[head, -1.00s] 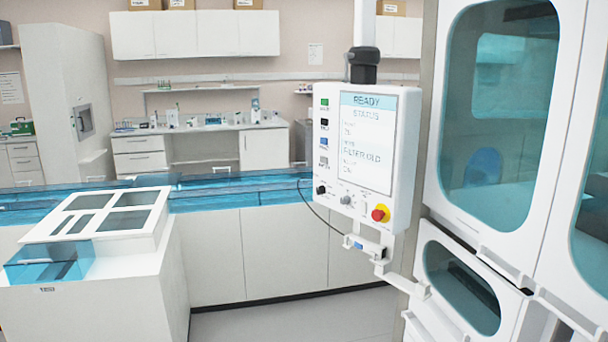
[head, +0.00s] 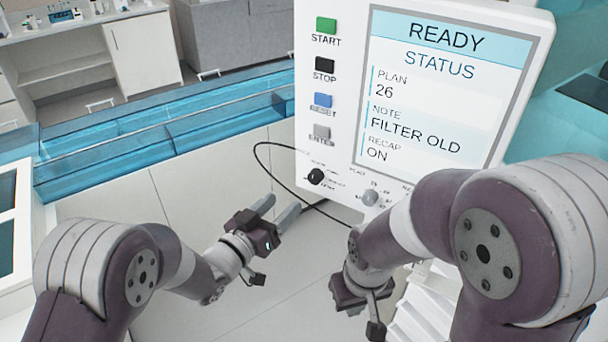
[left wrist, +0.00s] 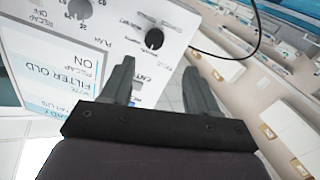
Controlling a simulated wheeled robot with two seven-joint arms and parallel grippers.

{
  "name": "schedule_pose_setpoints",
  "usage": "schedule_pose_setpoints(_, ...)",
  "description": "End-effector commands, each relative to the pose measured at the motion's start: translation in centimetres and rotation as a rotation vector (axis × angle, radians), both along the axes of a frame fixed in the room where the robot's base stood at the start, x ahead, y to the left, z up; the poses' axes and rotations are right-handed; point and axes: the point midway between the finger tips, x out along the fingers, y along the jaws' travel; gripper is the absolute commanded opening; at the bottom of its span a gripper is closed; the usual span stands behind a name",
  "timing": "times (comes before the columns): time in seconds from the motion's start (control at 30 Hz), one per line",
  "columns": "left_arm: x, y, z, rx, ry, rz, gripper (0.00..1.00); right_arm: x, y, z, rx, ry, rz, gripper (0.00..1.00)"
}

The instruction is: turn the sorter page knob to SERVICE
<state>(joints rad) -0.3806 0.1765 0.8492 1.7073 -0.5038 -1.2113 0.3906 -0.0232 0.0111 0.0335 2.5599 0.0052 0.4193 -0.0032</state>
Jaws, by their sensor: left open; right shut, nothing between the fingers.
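The white control panel (head: 340,90) shows READY and STATUS on its screen (head: 437,85). A black knob (head: 315,176) sits at its lower left, with small labels I cannot read. A grey knob (head: 371,197) is to its right. My left gripper (head: 278,207) is open and empty, below and left of the black knob. In the left wrist view, the black knob (left wrist: 154,39) appears beyond the open fingers (left wrist: 157,82), apart from them, with the grey knob (left wrist: 80,9) at upper left. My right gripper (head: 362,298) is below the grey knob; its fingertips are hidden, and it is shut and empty.
Several push buttons (head: 324,66) run down the panel's left side. A black cable (head: 262,160) loops out left of the panel. A blue-walled track (head: 190,122) runs behind my left arm.

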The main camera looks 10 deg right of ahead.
Motion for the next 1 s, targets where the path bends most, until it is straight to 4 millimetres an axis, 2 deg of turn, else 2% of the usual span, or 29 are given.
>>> schedule_pose_setpoints(0.03, 0.8, -1.0, 0.4, 0.001, 0.001, -0.004, 0.60, 0.0, 0.0, 0.8, 0.000, 0.000, 0.000, 0.00)
schedule_pose_setpoints(0.2, 3.9, -4.4, 0.4, 0.001, 0.000, 0.000, 0.60, 0.0, 0.0, 2.2, 0.000, 0.000, 0.000, 0.00)
schedule_pose_setpoints(0.33, 5.5, -6.2, 0.2, 0.003, 0.000, 0.002, 0.60, 0.0, 0.0, 2.7, 0.000, 0.000, 0.000, 0.00)
schedule_pose_setpoints(0.5, 6.5, -7.2, 0.0, 0.003, 0.001, 0.004, 0.60, 0.0, 0.0, 3.0, 0.000, 0.000, 0.000, 0.00)
schedule_pose_setpoints(0.8, 6.7, -7.4, 0.0, 0.004, 0.000, 0.004, 0.60, 0.0, 0.0, 3.0, 0.000, 0.000, 0.000, 0.00)
schedule_pose_setpoints(0.97, 6.7, -7.4, 0.0, 0.003, 0.000, 0.004, 0.08, 0.0, 0.0, 3.0, 0.000, 0.000, 0.000, 0.00)
schedule_pose_setpoints(1.0, 6.7, -7.4, 0.0, 0.004, 0.000, 0.004, 0.04, 0.0, 0.0, 3.0, 0.000, 0.000, 0.000, 0.00)
